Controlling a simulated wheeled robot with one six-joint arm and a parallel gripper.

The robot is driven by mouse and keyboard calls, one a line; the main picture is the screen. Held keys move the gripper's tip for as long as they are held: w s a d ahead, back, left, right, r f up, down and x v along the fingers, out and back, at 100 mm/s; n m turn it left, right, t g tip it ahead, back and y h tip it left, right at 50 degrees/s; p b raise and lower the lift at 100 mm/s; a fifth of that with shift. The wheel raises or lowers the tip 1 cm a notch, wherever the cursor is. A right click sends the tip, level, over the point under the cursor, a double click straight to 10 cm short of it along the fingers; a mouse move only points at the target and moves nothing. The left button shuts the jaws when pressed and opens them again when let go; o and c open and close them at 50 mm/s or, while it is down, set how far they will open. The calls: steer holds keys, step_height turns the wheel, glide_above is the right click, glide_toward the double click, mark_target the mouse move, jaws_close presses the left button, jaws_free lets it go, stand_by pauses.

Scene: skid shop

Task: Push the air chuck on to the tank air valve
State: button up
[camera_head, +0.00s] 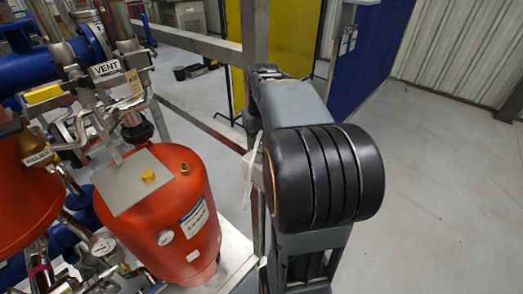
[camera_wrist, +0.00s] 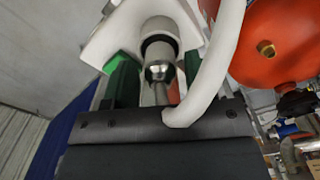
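The air chuck (camera_wrist: 160,55) is a pale cylinder with a dark collar and a chrome neck, seen in the wrist view. My gripper (camera_wrist: 162,75) has green-and-dark fingers on both sides of the chuck and looks shut on it. A white hose (camera_wrist: 215,70) curves from the chuck's near end up past the right finger. The red tank (camera_head: 165,215) stands left of my arm in the head view, and part of it shows in the wrist view (camera_wrist: 285,35), right of the chuck. A brass fitting (camera_wrist: 265,48) is on it; I cannot tell whether it is the air valve. My arm hides the gripper in the head view.
A grey plate with a brass knob (camera_head: 148,176) lies on the tank top. Pipes and a VENT-labelled fitting (camera_head: 105,68) crowd the left. A grey frame post (camera_head: 254,60) stands behind my arm. The floor (camera_head: 440,200) at right is clear.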

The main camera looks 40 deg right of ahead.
steer(key=c, duration=0.5)
steer(key=shift+c, duration=0.2)
steer(key=shift+r, duration=0.15)
steer(key=shift+r+p, duration=2.75)
steer(key=shift+r, duration=0.25)
steer(key=shift+s+f, duration=0.1)
